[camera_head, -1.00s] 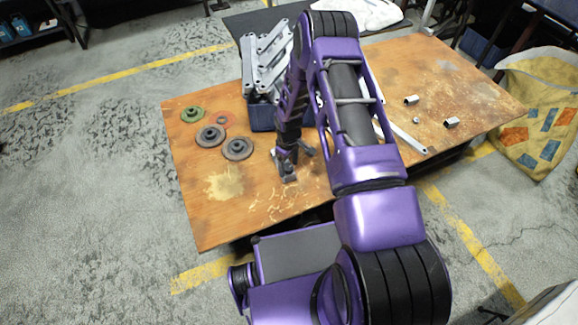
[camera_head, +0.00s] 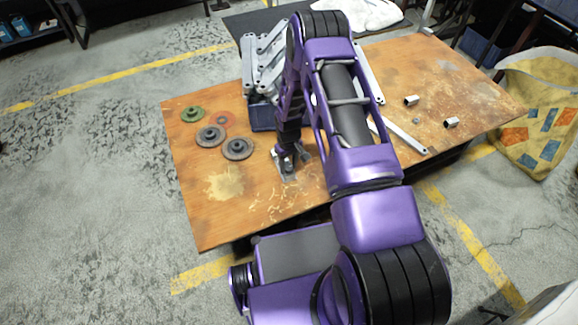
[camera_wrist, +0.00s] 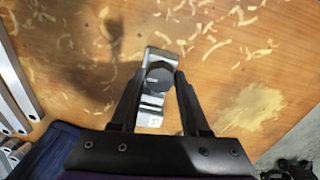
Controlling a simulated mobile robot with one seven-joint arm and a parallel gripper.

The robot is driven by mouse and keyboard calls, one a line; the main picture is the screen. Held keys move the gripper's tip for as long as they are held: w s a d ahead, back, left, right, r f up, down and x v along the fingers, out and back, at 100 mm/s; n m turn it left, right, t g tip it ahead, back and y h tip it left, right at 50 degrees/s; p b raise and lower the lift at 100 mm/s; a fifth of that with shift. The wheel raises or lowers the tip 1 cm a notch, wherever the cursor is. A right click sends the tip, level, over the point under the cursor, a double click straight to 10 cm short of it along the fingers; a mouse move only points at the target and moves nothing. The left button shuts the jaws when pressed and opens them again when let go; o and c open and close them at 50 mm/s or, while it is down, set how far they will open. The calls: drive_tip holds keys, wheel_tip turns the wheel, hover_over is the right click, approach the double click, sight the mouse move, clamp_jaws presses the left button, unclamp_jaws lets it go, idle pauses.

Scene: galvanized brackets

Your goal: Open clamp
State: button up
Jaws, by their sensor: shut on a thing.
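The clamp (camera_wrist: 152,103) is a grey metal piece with a round black knob (camera_wrist: 159,76) on top. It lies on the wooden table near the front edge. In the head view the clamp (camera_head: 288,173) shows just below my gripper (camera_head: 289,158). In the wrist view my gripper (camera_wrist: 160,74) has one black finger on each side of the clamp, shut on it at the knob. The fingers hide part of the clamp's sides.
A blue bin (camera_head: 262,118) of grey brackets (camera_head: 263,62) stands behind my gripper. Several round discs (camera_head: 237,149) lie to the left. A long bracket (camera_head: 405,136) and small metal pieces (camera_head: 451,122) lie on the right. The table's front left (camera_head: 222,215) is clear.

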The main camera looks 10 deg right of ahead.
clamp_jaws()
drive_tip(key=n, duration=1.2)
drive_tip(key=shift+n, duration=0.4)
drive_tip(key=n, duration=0.5)
drive_tip(key=o, duration=1)
unclamp_jaws()
